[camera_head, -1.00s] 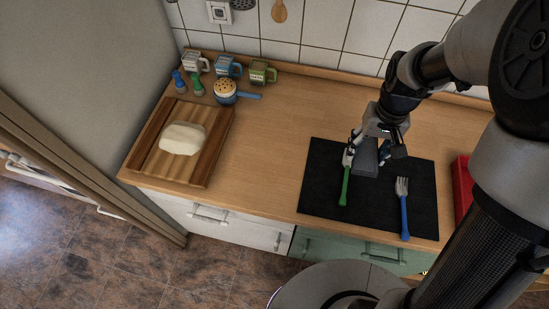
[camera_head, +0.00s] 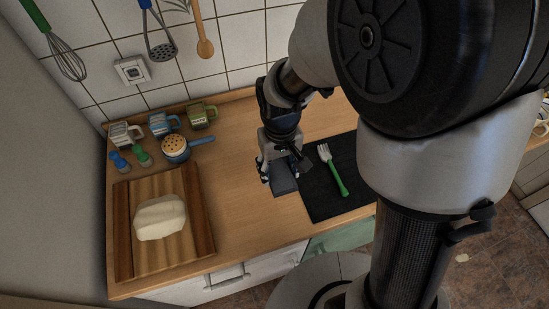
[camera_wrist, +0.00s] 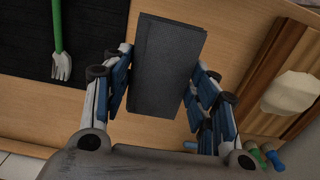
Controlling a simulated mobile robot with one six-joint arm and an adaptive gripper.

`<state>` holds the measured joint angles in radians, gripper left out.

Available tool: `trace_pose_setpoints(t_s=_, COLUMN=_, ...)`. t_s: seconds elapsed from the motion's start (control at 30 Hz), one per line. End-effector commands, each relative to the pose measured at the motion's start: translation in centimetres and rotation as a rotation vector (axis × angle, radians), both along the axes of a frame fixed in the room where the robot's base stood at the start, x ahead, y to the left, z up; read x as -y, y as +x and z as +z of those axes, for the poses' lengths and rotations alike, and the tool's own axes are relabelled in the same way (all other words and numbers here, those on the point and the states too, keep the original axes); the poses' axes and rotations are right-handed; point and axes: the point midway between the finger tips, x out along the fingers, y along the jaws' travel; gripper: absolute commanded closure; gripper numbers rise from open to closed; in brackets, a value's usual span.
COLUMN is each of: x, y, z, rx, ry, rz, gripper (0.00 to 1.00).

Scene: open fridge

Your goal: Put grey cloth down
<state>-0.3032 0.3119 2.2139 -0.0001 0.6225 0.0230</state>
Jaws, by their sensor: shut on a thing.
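The grey cloth (camera_wrist: 168,65) is a dark grey folded rectangle between the blue-padded fingers of my gripper (camera_wrist: 160,95) in the wrist view. In the head view the grey cloth (camera_head: 285,186) hangs below my gripper (camera_head: 283,172), just left of the black mat (camera_head: 318,203). My gripper is shut on the cloth. It is over the wooden counter (camera_head: 236,180), between the mat and the cutting board. I cannot tell whether the cloth touches the counter.
A cutting board (camera_head: 204,205) with a pale dough lump (camera_head: 160,217) lies left. Mugs, shakers and a blue-handled pot (camera_head: 175,148) stand behind it. A green-handled fork (camera_head: 330,168) lies on the mat. Bare counter lies between board and mat.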

Motion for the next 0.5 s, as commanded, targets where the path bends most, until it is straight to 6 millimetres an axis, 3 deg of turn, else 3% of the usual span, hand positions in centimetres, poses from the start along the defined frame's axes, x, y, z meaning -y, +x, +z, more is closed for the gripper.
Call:
trace_pose_setpoints(t_s=0.03, x=0.0, y=-0.1, z=-1.9, rx=-0.007, ry=-0.002, rz=0.000, gripper=0.66)
trace_pose_setpoints(t_s=0.2, x=0.0, y=-0.1, z=-6.3, rx=-0.005, ry=-0.001, rz=0.000, gripper=0.66)
trace_pose_setpoints(t_s=0.33, x=0.0, y=-0.1, z=-8.5, rx=-0.003, ry=-0.001, rz=0.000, gripper=0.66)
trace_pose_setpoints(t_s=0.5, x=0.0, y=0.0, z=-9.6, rx=0.000, ry=0.000, rz=0.000, gripper=0.66)
